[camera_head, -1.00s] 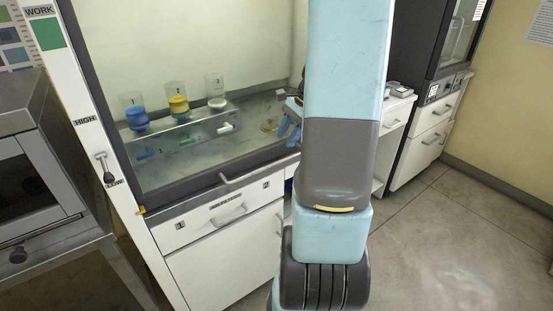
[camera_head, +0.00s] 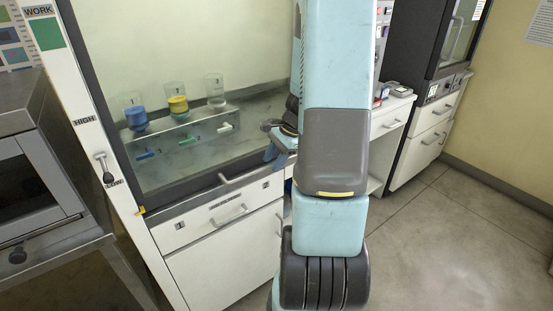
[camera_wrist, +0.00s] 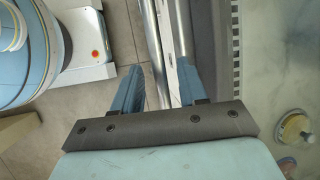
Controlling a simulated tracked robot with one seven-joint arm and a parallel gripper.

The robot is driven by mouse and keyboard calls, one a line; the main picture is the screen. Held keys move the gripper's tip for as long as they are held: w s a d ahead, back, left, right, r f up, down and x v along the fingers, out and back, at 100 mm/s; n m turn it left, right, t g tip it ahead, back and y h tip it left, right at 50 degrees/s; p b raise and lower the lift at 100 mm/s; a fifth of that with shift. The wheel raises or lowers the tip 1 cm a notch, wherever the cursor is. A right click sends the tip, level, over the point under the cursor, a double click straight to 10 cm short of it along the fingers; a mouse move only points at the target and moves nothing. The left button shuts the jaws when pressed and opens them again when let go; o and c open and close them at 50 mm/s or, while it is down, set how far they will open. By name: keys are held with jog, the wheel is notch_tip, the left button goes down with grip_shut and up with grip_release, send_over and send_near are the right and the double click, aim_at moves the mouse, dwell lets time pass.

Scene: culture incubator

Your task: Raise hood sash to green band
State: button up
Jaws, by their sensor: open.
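The hood sash (camera_head: 170,100) is a clear pane with a dark frame, its bottom edge low, just above the drawer fronts. A metal sash handle (camera_head: 238,178) sits on its lower rail. The green band (camera_head: 47,33) is high on the white left post, under the label WORK. My gripper (camera_head: 275,146) is in front of the sash, near its lower right part, partly hidden by my arm. In the wrist view my gripper (camera_wrist: 160,82) is open, with a silver bar (camera_wrist: 158,50) passing between the fingers. I cannot tell whether they touch it.
Several coloured and clear cups, one a blue cup (camera_head: 136,118), stand behind the glass. A small lever (camera_head: 105,168) is on the left post between HIGH and LOW. A drawer handle (camera_head: 230,213) sticks out below. A metal oven (camera_head: 30,170) is at left. The right floor (camera_head: 450,240) is clear.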

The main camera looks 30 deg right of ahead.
grip_shut()
dwell(0.4)
